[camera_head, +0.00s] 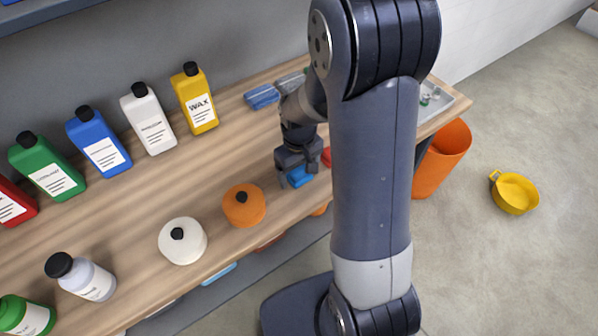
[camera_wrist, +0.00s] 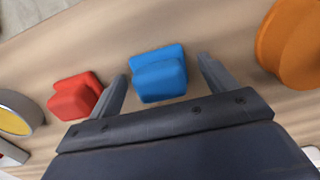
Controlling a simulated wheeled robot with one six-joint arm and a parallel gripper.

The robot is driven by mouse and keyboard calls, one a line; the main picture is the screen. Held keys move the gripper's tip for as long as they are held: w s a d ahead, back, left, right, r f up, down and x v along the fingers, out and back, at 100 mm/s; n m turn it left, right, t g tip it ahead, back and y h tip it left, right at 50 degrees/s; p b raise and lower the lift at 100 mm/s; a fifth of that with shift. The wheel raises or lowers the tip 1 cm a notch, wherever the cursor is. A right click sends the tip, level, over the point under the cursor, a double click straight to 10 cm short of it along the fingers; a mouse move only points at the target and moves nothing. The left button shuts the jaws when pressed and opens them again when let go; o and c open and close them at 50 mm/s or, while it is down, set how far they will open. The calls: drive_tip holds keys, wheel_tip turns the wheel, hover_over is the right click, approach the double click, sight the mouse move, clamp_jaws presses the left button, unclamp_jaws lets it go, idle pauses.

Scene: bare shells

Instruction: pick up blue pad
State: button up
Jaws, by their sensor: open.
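The blue pad (camera_wrist: 160,76) is a small blue block on the wooden shelf. In the wrist view it lies between the two open fingers of my gripper (camera_wrist: 160,84), with a gap on each side. In the head view the blue pad (camera_head: 300,177) shows just beside my gripper (camera_head: 291,179), partly hidden by it. My gripper points down at the shelf and holds nothing. I cannot tell how far the fingertips are above the shelf.
A red pad (camera_wrist: 75,96) lies left of the fingers in the wrist view, and an orange round container (camera_wrist: 292,42) stands at the right. In the head view, a white container (camera_head: 182,240) and several bottles stand farther left on the wooden shelf (camera_head: 135,205).

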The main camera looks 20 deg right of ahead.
drive_tip(key=shift+c, duration=0.2)
drive_tip(key=c, duration=1)
drive_tip(key=shift+r, duration=0.15)
drive_tip(key=shift+c, duration=0.2)
wheel_tip(320, 180, up, 10)
drive_tip(key=shift+f+b, duration=0.1)
drive_tip(key=shift+b, duration=0.35)
drive_tip(key=o, duration=0.5)
drive_tip(key=shift+c, duration=0.2)
drive_tip(key=c, duration=0.3)
drive_tip(key=shift+f, duration=0.1)
drive_tip(key=shift+c, duration=0.2)
